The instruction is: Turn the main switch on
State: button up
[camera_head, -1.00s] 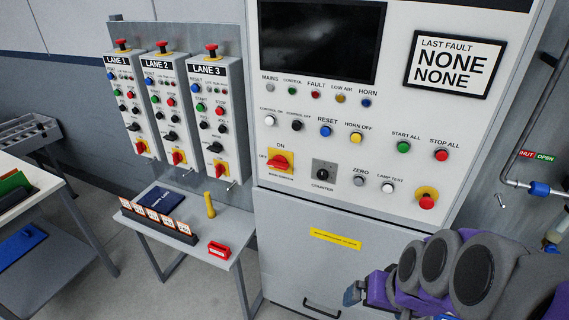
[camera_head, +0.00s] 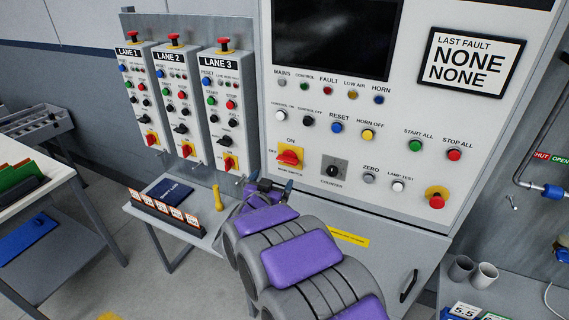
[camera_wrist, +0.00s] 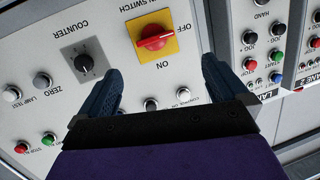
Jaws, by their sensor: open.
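The main switch (camera_head: 289,157) is a red rotary handle on a yellow plate, low on the left of the large control panel. It also shows in the wrist view (camera_wrist: 153,41), upside down. ON is marked above it and OFF to its left in the head view. The handle lies roughly level, along the OFF side. My gripper (camera_head: 267,186) is open and empty, just below and left of the switch in the head view. In the wrist view my gripper (camera_wrist: 160,72) has its two dark fingers spread, with the switch beyond and between them, apparently untouched.
The counter knob (camera_head: 333,170) is right of the switch. Lane boxes (camera_head: 221,110) with red-and-yellow switches stand left. Below is a small table with a yellow peg (camera_head: 211,200) and a card rack (camera_head: 165,216). Cups (camera_head: 473,271) stand at lower right.

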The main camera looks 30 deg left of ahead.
aim_at(285, 162)
jog(key=s+a+f+t+h, duration=0.2)
jog(key=s+f, duration=0.1)
jog(key=shift+m+t+h, duration=0.3)
jog(key=shift+m+h, duration=0.1)
jog(key=shift+h, duration=0.1)
jog(key=shift+w+a+b, duration=0.2)
jog(key=shift+w+b, duration=0.75)
jog(key=shift+w, duration=7.3)
jog(key=c, duration=0.9)
jog(key=shift+r, duration=0.1)
jog(key=shift+c, duration=0.2)
